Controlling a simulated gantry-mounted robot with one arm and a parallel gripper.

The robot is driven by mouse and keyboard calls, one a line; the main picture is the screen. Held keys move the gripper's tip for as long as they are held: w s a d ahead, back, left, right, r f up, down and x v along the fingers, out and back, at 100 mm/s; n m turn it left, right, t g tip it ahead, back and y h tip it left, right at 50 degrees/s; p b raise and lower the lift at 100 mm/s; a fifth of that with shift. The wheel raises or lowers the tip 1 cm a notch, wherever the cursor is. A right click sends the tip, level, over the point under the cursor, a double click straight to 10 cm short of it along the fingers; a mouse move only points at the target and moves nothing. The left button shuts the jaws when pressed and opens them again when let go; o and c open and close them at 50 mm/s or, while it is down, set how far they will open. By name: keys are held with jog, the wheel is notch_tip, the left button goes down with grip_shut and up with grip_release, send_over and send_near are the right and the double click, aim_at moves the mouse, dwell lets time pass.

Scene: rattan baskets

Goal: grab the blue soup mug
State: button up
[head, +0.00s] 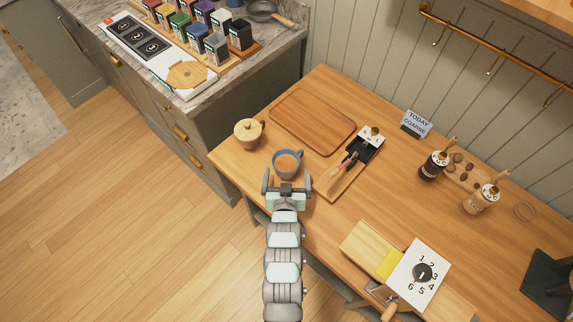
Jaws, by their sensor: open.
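The blue soup mug (287,163) stands upright on the wooden table, near its left front edge. It has a blue-grey outside and a brownish inside or contents. My gripper (286,180) is open just in front of the mug, with one finger on the left and one on the right. The mug's lower front is partly hidden by my gripper. I cannot tell whether the fingers touch it or how high they are above the table.
A tan lidded pot (248,132) stands left of the mug. A wooden tray (312,121) lies behind it. A narrow board (342,186) with a black holder is close on the right. A wooden box with a numbered dial (417,274) stands at the front right.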

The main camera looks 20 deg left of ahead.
aim_at(286, 165)
jog(key=x, duration=0.5)
jog(key=shift+a+r, duration=0.1)
jog(key=shift+a, duration=0.15)
jog(key=shift+s, duration=0.1)
jog(key=c, duration=1.8)
jog(key=shift+c, duration=0.6)
jog(key=shift+r, duration=0.2)
